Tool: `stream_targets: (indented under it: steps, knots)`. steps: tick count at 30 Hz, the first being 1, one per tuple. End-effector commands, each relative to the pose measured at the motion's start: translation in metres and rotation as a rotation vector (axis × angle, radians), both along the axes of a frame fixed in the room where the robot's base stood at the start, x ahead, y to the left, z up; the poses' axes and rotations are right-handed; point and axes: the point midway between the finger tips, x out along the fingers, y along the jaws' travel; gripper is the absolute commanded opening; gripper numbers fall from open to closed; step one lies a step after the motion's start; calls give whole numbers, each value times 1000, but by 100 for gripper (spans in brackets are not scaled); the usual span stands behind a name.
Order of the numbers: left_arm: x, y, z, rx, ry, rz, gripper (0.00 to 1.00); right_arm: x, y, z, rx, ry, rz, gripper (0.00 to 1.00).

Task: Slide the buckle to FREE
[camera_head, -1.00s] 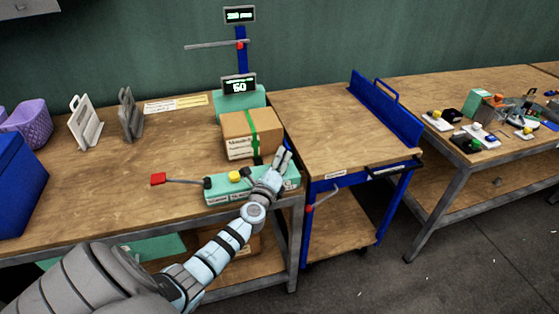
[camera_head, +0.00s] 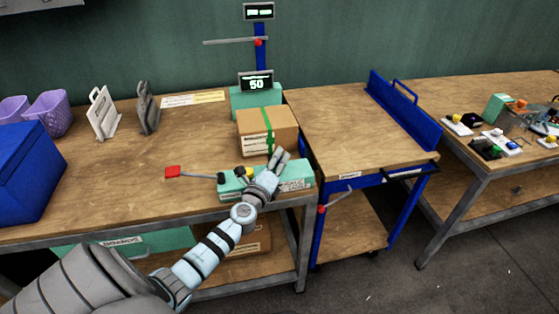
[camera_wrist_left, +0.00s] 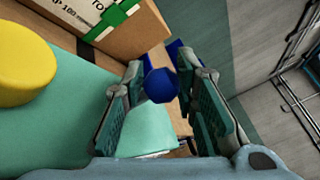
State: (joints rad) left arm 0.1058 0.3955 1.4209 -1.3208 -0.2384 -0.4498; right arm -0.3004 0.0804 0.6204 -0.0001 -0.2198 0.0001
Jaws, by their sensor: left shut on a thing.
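The teal press base (camera_head: 295,184) lies near the table's front edge. My left gripper (camera_head: 280,160) is over its right part, and my forearm hides some of it. In the left wrist view my left gripper (camera_wrist_left: 163,100) is shut on a dark blue round knob (camera_wrist_left: 160,86) between its two fingers. I cannot read any FREE mark or tell whether this knob is the buckle. A large yellow button (camera_wrist_left: 24,66) sits on the base left of the fingers. A cardboard box (camera_head: 254,123) with a green strap (camera_head: 268,121) stands just behind the base. My right gripper is not in view.
A lever with a red end (camera_head: 173,172) sticks out left of the base. A display reading 50 (camera_head: 256,83) stands behind the box. A blue cart (camera_head: 345,130) is close on the right. The table's middle left is clear.

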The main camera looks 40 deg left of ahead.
Motion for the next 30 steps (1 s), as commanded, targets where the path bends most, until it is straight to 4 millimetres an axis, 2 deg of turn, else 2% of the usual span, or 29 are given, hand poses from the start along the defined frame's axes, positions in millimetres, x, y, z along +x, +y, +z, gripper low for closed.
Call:
stream_targets:
  steps: [3,4,7,16,19,30]
  knots:
    - [-1,0,-2,-5,2,1,0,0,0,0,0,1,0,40]
    - [-1,0,-2,-5,3,1,31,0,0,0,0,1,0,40]
    - [-1,0,-2,-4,3,1,46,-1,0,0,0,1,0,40]
    - [-2,0,-1,-2,2,2,46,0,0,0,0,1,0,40]
    - [-12,-3,-2,-2,2,2,46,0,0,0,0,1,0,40]
    - [-101,-30,-2,-2,4,0,46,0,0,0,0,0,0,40]
